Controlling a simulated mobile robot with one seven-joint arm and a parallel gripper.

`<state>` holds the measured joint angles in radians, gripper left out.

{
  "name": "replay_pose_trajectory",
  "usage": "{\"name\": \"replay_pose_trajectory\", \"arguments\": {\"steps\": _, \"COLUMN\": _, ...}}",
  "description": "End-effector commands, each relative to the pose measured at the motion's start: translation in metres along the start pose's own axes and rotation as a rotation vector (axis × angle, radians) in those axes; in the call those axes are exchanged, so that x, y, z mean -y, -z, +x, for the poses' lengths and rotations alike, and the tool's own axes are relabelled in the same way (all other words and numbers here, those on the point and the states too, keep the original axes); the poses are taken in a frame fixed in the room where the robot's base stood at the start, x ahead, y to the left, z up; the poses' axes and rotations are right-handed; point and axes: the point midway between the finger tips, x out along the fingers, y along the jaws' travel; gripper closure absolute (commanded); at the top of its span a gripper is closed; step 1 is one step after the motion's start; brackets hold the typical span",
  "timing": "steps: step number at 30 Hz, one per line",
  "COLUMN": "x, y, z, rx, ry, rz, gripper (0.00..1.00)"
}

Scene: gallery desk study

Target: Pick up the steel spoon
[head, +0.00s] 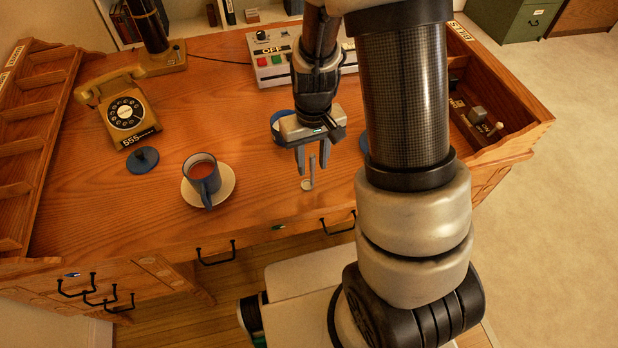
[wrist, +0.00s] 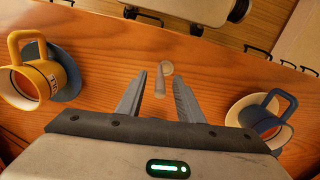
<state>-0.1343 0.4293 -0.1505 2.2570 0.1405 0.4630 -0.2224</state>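The steel spoon (head: 307,185) is small and lies on the wooden desk near its front edge, below my gripper (head: 313,168). In the wrist view the spoon (wrist: 161,82) shows between the two fingers of my gripper (wrist: 158,85), its round bowl toward the desk's front edge and its handle running back toward the gripper body. The fingers are spread apart, with clear gaps on both sides of the spoon. I cannot tell how far above the desk the fingertips are.
A blue mug (head: 206,184) of tea stands on a white saucer (head: 231,187) to the left. A yellow mug (wrist: 45,82) on a blue saucer (wrist: 66,65) stands on the spoon's other side. A telephone (head: 124,108), dark blue round object (head: 143,159) and button box (head: 270,62) lie farther back.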

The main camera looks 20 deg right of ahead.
Motion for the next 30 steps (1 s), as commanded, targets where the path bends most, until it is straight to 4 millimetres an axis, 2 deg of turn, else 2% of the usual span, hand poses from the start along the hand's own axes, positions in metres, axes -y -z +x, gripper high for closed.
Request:
{"name": "replay_pose_trajectory", "arguments": {"steps": 1, "x": 0.0, "y": -0.002, "z": 0.011, "rx": 0.006, "ry": 0.0, "rz": 0.0, "gripper": 0.67}}
{"name": "replay_pose_trajectory", "arguments": {"steps": 6, "x": 0.0, "y": -0.001, "z": 0.03, "rx": 0.002, "ry": 0.0, "rz": 0.001, "gripper": 0.67}}
{"name": "replay_pose_trajectory", "arguments": {"steps": 14, "x": 0.0, "y": 0.0, "z": 0.033, "rx": 0.001, "ry": 0.0, "rz": 0.0, "gripper": 0.67}}
{"name": "replay_pose_trajectory", "arguments": {"steps": 21, "x": 0.0, "y": 0.0, "z": 0.033, "rx": 0.0, "ry": 0.0, "rz": -0.001, "gripper": 1.0}}
{"name": "replay_pose_trajectory", "arguments": {"steps": 30, "x": 0.0, "y": 0.0, "z": 0.03, "rx": -0.001, "ry": 0.0, "rz": -0.001, "gripper": 1.0}}
